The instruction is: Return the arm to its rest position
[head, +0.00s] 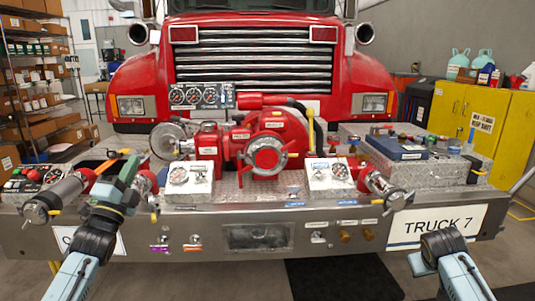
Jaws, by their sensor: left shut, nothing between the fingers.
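My left arm comes in from the lower left. Its greenish gripper (127,172) is shut and empty, raised over the left part of the bumper pump panel. It overlaps the area beside the left silver outlet in this view; I cannot tell whether it touches anything. Of my right arm, only blue and black links show at the lower right, in front of the bumper; its gripper does not show. The red pump (267,157) sits at the middle of the silver bumper (205,235).
Silver outlets (55,198) stick out at the left and right (385,190) of the bumper. White gauge panels (329,175) flank the pump. The red truck (255,30) is behind. Shelves (30,90) stand at the left, yellow cabinets (475,120) at the right.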

